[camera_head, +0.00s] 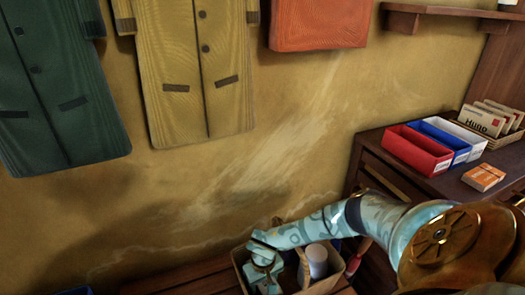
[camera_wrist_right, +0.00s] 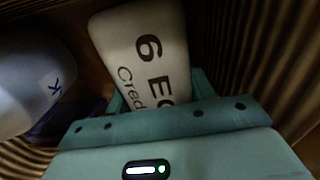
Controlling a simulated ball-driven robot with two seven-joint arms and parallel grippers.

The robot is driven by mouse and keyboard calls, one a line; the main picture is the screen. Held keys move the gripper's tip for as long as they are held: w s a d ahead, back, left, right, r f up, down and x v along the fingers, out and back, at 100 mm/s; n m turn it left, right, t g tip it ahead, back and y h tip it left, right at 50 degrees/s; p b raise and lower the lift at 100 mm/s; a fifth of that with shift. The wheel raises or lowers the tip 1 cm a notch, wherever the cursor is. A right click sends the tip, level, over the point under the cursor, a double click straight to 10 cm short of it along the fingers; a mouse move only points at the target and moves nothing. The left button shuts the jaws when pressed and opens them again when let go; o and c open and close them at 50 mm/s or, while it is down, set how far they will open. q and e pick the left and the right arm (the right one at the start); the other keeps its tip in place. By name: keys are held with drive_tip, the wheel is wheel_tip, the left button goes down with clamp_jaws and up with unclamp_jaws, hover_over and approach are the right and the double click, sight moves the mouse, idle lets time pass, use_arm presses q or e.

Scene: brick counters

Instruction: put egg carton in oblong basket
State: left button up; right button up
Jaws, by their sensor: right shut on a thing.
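The egg carton (camera_wrist_right: 145,50), pale with dark "6 E…" lettering, fills the middle of the right wrist view. My right gripper (camera_wrist_right: 160,100) is shut on its near end. In the head view my right gripper (camera_head: 266,265) reaches down into a tan basket (camera_head: 239,272) low in the picture, which looks oblong. Ribbed walls surround the carton in the wrist view, so it is inside or between the basket walls. Whether it rests on the bottom cannot be told. My left gripper is not in view.
A white cylindrical container (camera_head: 317,261) stands in the basket; a rounded white thing (camera_wrist_right: 30,85) is left of the carton. A dark counter at right holds a red box (camera_head: 416,150), a blue box (camera_head: 447,138) and an orange packet (camera_head: 483,177). Coats (camera_head: 195,70) hang on the wall.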

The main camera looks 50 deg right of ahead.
drive_tip(key=o, duration=1)
drive_tip(key=shift+o, duration=0.2)
wheel_tip(320, 180, up, 10)
drive_tip(key=p, duration=0.5)
drive_tip(key=shift+w+r, duration=0.1)
drive_tip(key=shift+r, duration=0.05)
use_arm(q)
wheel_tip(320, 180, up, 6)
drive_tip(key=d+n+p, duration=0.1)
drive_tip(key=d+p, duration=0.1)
drive_tip(key=p, duration=0.1)
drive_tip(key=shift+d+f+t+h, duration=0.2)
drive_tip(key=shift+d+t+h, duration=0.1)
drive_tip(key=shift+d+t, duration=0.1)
use_arm(e)
wheel_tip(320, 180, up, 6)
drive_tip(key=shift+a, duration=0.1)
